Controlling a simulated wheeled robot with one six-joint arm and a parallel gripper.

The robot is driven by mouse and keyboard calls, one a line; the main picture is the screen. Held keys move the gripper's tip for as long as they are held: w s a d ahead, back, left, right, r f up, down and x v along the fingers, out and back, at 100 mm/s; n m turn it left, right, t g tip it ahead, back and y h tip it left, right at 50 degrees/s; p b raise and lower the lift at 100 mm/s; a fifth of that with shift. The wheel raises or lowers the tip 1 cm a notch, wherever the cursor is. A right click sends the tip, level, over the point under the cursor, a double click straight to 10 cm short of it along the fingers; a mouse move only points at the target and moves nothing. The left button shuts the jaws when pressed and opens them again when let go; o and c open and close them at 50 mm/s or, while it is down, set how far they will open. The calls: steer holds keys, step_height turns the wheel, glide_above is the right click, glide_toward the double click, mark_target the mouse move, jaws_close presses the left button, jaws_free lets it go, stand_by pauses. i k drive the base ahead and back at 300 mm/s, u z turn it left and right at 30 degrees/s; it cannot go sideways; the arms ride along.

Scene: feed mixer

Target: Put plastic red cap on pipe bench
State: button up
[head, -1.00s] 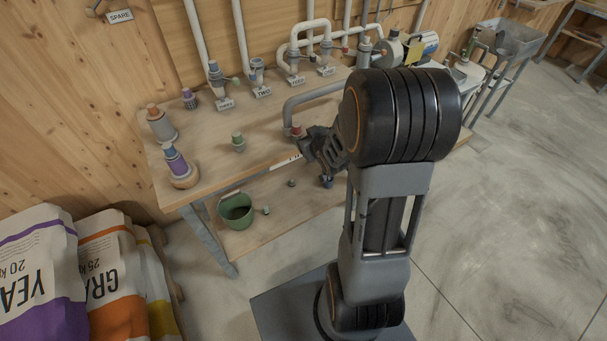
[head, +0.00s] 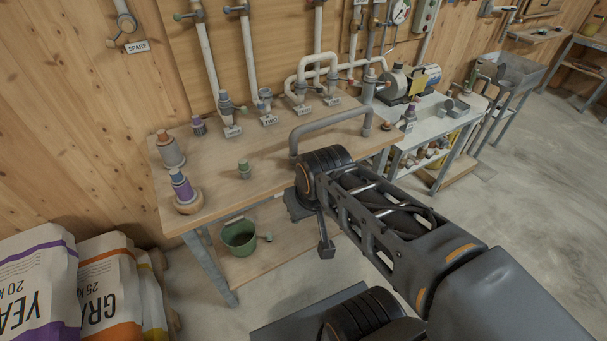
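The pipe bench (head: 218,172) is a wooden-topped table against the wall, with several pipe fittings on it. My gripper (head: 322,238) is at the bench's front side, pointing down. Its fingers are small and dark, and I cannot tell whether they are open, shut or holding something. I cannot clearly make out a plastic red cap now. The near end of the grey bent pipe (head: 330,122) is partly hidden behind my wrist.
A green bucket (head: 240,238) is on the lower shelf. Feed sacks (head: 108,290) stand at left. A metal cart (head: 440,125) is at right.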

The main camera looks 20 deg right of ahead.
mark_target(264, 142)
steer(key=u, duration=3.6)
steer(key=k, duration=1.2)
steer(key=z, duration=1.45)
